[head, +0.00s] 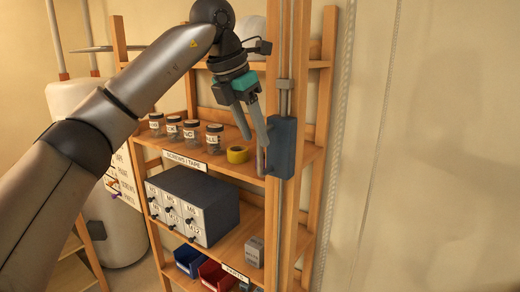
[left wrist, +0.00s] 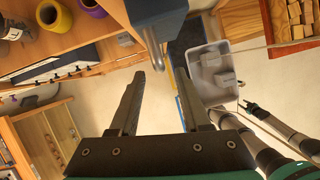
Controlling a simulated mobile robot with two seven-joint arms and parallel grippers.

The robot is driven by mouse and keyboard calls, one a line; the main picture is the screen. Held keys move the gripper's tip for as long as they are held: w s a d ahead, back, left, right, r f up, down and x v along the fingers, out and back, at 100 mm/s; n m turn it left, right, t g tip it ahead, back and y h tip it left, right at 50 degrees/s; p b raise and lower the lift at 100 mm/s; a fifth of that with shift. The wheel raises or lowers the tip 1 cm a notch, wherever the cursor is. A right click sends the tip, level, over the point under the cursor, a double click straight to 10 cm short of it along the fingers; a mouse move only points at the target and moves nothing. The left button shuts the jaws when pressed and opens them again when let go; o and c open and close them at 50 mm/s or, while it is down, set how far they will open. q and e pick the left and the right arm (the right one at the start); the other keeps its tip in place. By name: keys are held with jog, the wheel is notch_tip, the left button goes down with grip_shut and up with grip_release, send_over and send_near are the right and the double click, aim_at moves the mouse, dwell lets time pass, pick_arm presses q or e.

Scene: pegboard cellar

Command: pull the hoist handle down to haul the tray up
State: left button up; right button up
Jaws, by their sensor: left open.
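The hoist handle is a grey bar (left wrist: 150,36) on a blue-grey block (head: 283,147), which sits on the wooden post below a vertical metal rail. My left gripper (head: 254,140) is open beside the block, pointing down. In the left wrist view, the handle bar reaches down between the two spread fingertips (left wrist: 160,75), and no grip on it shows. In the head view, the fingers partly cover the handle. A pale grey tray (left wrist: 222,92) with grey blocks in it shows low down in the left wrist view.
A wooden shelf unit stands behind the post, with several jars (head: 174,129), a yellow tape roll (head: 237,154), a dark drawer cabinet (head: 198,203) and a red bin (head: 215,276). The wall at right is bare.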

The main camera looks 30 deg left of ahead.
aim_at(258, 144)
pick_arm(q)
jog(key=x, duration=0.5)
jog(key=shift+p, duration=0.3)
grip_shut()
dwell(1.1)
